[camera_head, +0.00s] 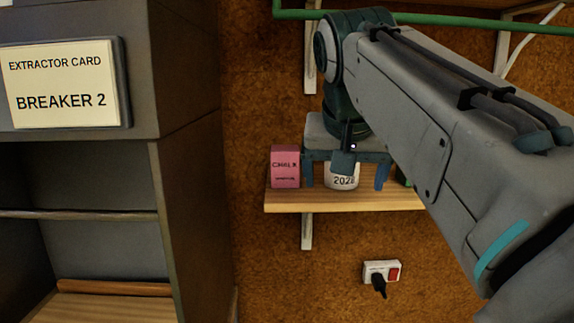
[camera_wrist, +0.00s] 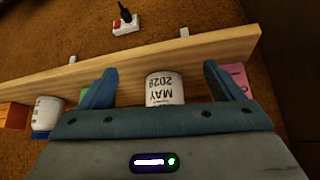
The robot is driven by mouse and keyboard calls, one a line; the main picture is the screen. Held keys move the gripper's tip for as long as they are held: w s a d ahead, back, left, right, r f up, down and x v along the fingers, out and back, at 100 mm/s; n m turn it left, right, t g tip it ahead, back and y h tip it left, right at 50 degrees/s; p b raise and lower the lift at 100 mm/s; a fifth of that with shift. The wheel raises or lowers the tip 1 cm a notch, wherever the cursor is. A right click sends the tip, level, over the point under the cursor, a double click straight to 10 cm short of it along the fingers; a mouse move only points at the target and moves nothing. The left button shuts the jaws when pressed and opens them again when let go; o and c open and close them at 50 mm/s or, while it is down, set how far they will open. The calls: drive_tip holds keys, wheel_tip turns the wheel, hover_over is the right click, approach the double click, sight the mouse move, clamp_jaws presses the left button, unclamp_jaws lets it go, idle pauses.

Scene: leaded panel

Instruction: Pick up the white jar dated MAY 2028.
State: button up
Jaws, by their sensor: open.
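The white jar (camera_head: 343,180) stands on a small wooden wall shelf (camera_head: 320,201); in the head view only "2028" shows below my gripper. In the wrist view the same jar (camera_wrist: 164,88) appears upside down and reads "MAY 2028". My gripper (camera_head: 345,181) is open, with one finger on each side of the jar. In the wrist view the jar sits between the fingertips of my gripper (camera_wrist: 158,80), with a gap on both sides. The jar's upper part is hidden by my gripper in the head view.
A pink chalk box (camera_head: 285,166) stands close beside the jar, left in the head view. In the wrist view a green item (camera_wrist: 84,96), another white jar (camera_wrist: 47,113) and an orange box (camera_wrist: 13,116) stand on the other side. A socket (camera_head: 382,272) is below; a dark cabinet (camera_head: 190,160) is left.

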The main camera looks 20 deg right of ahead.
sight(342, 178)
drive_tip(key=w+d, duration=0.1)
drive_tip(key=w, duration=0.1)
drive_tip(key=w+d+p, duration=0.1)
drive_tip(key=w, duration=0.1)
drive_tip(key=w+d, duration=0.1)
drive_tip(key=w, duration=0.2)
drive_tip(key=w+d+p, duration=0.1)
drive_tip(key=w, duration=0.1)
drive_tip(key=w+d, duration=0.1)
drive_tip(key=shift+w+d+f+p, duration=0.15)
drive_tip(key=shift+w+f+p, duration=0.05)
drive_tip(key=shift+f+p, duration=0.2)
drive_tip(key=shift+f, duration=0.1)
drive_tip(key=c, duration=1.3)
